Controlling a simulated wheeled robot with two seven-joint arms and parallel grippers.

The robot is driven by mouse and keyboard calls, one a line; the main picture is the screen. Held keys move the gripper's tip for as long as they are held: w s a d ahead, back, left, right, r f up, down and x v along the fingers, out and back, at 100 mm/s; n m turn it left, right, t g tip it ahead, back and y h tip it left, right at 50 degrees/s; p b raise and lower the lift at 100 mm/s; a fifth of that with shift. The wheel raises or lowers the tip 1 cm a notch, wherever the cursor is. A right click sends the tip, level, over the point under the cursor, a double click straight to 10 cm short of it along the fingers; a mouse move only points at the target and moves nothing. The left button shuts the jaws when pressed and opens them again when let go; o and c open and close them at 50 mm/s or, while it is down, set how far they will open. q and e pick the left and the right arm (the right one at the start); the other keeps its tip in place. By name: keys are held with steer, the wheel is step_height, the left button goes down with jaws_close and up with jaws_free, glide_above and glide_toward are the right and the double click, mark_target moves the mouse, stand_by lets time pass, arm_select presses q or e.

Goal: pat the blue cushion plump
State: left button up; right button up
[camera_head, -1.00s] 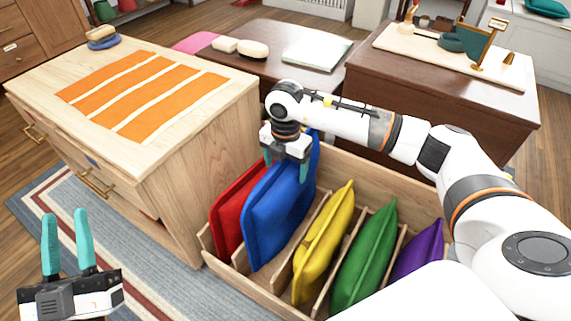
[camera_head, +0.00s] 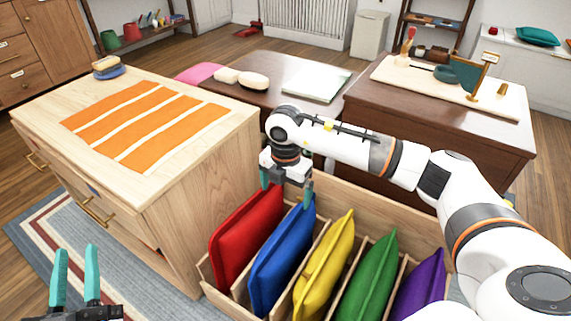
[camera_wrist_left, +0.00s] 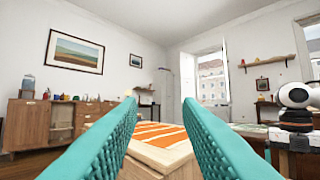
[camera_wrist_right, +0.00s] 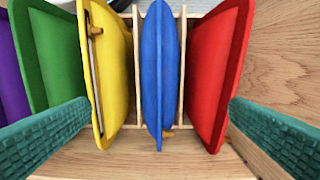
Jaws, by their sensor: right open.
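The blue cushion (camera_head: 284,262) stands upright in a slot of the wooden divided rack (camera_head: 345,196), between the red cushion (camera_head: 247,238) and the yellow cushion (camera_head: 325,268). My right gripper (camera_head: 287,188) is open just above the red and blue cushions. In the right wrist view the blue cushion (camera_wrist_right: 160,65) is seen edge-on from above, between my spread fingers and apart from both. My left gripper (camera_head: 76,277) is open and empty at the lower left, over the rug; its spread fingers also show in the left wrist view.
Green (camera_head: 368,278) and purple (camera_head: 418,285) cushions fill the slots to the right. A light wooden cabinet (camera_head: 185,195) with an orange-striped cloth (camera_head: 150,118) stands close left of the rack. Dark desks (camera_head: 440,125) stand behind it.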

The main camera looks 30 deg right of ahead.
arm_select(q)
step_height(320, 180, down, 11)
steer(key=a+g+y+p, duration=0.2)
steer(key=g, duration=0.5)
steer(key=shift+s+r+g+y+p, duration=0.15)
steer(key=shift+s+g+y+p, duration=0.15)
steer(key=shift+s+g+y, duration=0.1)
arm_select(e)
step_height(320, 180, up, 10)
steer(key=shift+f, duration=0.15)
